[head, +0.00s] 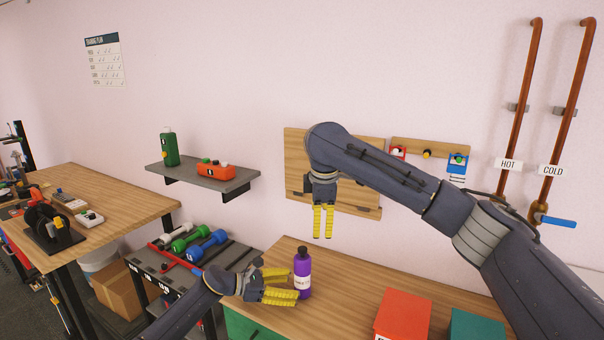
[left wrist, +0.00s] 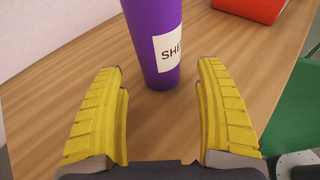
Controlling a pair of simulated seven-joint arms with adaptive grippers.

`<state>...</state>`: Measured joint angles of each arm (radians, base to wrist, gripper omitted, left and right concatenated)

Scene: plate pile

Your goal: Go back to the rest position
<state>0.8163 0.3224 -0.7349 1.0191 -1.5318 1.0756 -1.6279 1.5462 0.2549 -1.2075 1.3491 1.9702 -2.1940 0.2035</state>
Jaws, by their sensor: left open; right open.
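My left gripper (head: 281,286) is low over the wooden table, its yellow fingers open towards a purple bottle (head: 303,275) with a dark cap and a white label. In the left wrist view the purple bottle (left wrist: 155,40) stands upright just beyond the open fingertips (left wrist: 160,75), with clear space between the fingers. My right gripper (head: 323,221) hangs pointing down in front of the wall board, its fingers open a little and nothing between them.
The wooden table (head: 345,290) also holds a red box (head: 403,312) and a teal box (head: 475,326) to the right. A rack with dumbbells (head: 207,246) stands left of the table. A wall shelf (head: 205,180) holds a green bottle and an orange item. Copper pipes (head: 520,100) run at right.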

